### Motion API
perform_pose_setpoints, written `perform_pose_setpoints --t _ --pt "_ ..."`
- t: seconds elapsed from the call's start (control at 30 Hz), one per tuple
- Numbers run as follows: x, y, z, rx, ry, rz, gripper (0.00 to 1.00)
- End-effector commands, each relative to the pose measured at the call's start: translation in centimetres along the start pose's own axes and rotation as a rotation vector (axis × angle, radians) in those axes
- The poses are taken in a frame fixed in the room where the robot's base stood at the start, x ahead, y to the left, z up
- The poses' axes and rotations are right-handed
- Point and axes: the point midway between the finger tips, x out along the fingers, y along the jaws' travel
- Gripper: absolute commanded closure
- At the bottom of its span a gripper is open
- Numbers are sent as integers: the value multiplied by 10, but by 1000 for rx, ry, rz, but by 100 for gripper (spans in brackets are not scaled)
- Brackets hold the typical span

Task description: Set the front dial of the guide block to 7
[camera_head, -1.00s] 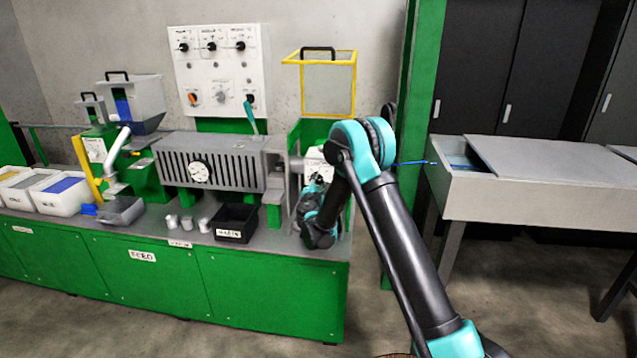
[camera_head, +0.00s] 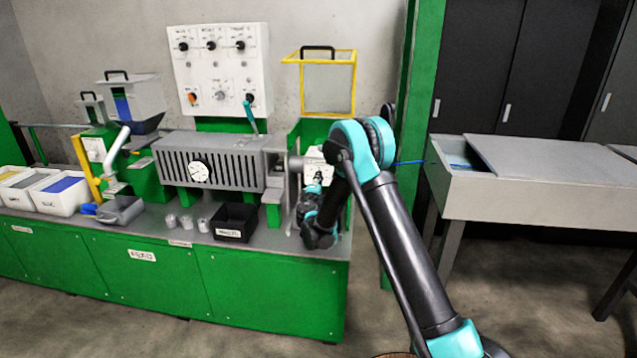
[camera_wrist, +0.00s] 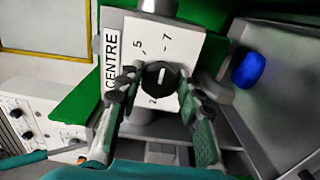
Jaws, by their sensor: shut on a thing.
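The guide block's white plate (camera_wrist: 184,52) fills the middle of the wrist view, with a printed label reading "CENTRE" on its left side. A black round dial (camera_wrist: 160,77) with a white pointer line sits on it. Marks 5 and 7 show above the dial, and what looks like a 2 below. The pointer runs nearly upright in the picture; its exact mark is unclear. My gripper (camera_wrist: 158,82) has one finger on each side of the dial and is shut on it. In the head view the plate (camera_head: 314,165) shows behind my gripper, partly hidden by my arm.
A blue round part (camera_wrist: 246,71) is right of the plate. A grey slotted housing (camera_head: 235,165) and a black bin (camera_head: 236,222) stand left of my gripper on the green bench (camera_head: 260,290). A yellow-framed guard (camera_head: 328,82) is above.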

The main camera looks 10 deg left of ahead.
Motion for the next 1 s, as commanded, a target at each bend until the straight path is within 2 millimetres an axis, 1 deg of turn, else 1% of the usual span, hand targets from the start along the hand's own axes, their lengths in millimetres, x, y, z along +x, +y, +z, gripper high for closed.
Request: perform_pose_setpoints --t 0.37,0.4,0.53,0.87,1.0 --pt "0 -1 1 5 -1 -1 94" --pt "0 -1 1 5 -1 -1 61" --pt "0 0 0 4 -1 -1 45" --pt "-2 0 0 3 0 0 44" --pt "-14 0 0 3 1 0 44"
